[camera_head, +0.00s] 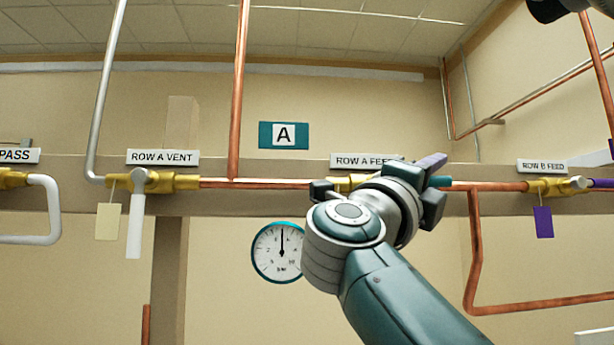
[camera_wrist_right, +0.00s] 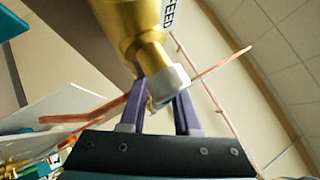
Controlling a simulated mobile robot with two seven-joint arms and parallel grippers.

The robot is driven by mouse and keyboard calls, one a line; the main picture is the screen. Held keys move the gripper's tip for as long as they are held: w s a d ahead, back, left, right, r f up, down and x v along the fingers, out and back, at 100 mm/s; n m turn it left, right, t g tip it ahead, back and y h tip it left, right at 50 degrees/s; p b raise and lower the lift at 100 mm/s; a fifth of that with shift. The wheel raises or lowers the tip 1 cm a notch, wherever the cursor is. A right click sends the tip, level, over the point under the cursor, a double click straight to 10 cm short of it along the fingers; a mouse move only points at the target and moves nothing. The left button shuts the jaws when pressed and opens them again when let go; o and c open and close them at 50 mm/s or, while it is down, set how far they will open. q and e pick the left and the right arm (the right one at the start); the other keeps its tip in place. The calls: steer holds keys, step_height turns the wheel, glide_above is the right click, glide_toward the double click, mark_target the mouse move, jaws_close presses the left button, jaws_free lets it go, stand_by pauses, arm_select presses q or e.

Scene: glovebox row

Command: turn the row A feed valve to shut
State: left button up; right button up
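The row A feed valve is a brass body (camera_head: 345,183) on the copper pipe, under a label reading "ROW A FEE…". My right gripper (camera_head: 425,172) is in front of it and hides most of it, including its handle. In the right wrist view the brass valve body (camera_wrist_right: 132,28) ends in a grey hub (camera_wrist_right: 166,86). The purple fingers of my right gripper (camera_wrist_right: 160,100) stand apart on either side of this hub, with a gap visible between them. I cannot tell whether they touch it.
The row A vent valve (camera_head: 150,181) is at left with its white handle hanging down. A round gauge (camera_head: 279,252) is below the pipe, close to my right arm. The row B feed valve (camera_head: 550,187) is at right, with a purple tag. A copper pipe (camera_head: 474,250) drops beside my arm.

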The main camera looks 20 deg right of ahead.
steer(key=shift+w+d, duration=0.1)
steer(key=shift+d, duration=0.05)
jaws_close()
stand_by(1.4)
